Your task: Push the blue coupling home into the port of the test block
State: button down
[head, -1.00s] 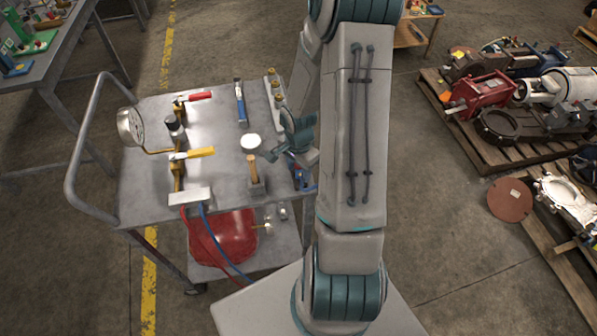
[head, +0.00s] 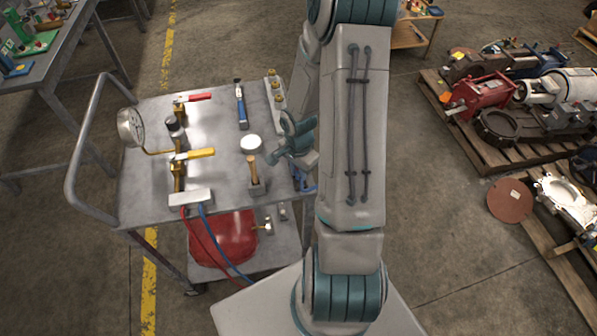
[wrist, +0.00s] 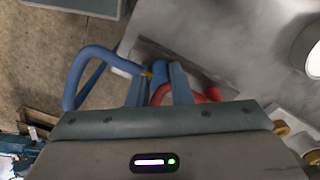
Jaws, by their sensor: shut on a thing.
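My gripper (wrist: 158,88) is shut on the blue coupling (wrist: 159,71), which sits between the two fingers in the wrist view. A blue hose (wrist: 90,58) loops away to the left of it. A small brass-coloured bit shows beside the coupling. In the head view my gripper (head: 275,156) is over the right part of the cart top, and blue parts (head: 303,183) show below it at the cart's right edge.
A red hose (wrist: 203,95) lies close to the right finger. A red tank is below.

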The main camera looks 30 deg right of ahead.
jog(key=shift+r, duration=1.9)
jog(key=s+d+r+b, duration=0.1)
jog(key=s+d+r, duration=0.6)
jog(key=d, duration=0.1)
jog(key=shift+s+d, duration=0.35)
jog(key=shift+s, duration=0.05)
jog(key=shift+r, duration=0.1)
jog(key=w+a+r+n, duration=0.3)
jog(key=w+a+n, duration=0.2)
jog(key=w+a, duration=0.5)
jog(key=w+a+r+n, duration=0.3)
jog(key=w+a+n, duration=0.3)
jog(key=w+a, duration=0.4)
jog(key=shift+w+a+r, duration=0.25)
jog(key=shift+w+a, duration=0.1)
jog(key=shift+w, duration=0.85)
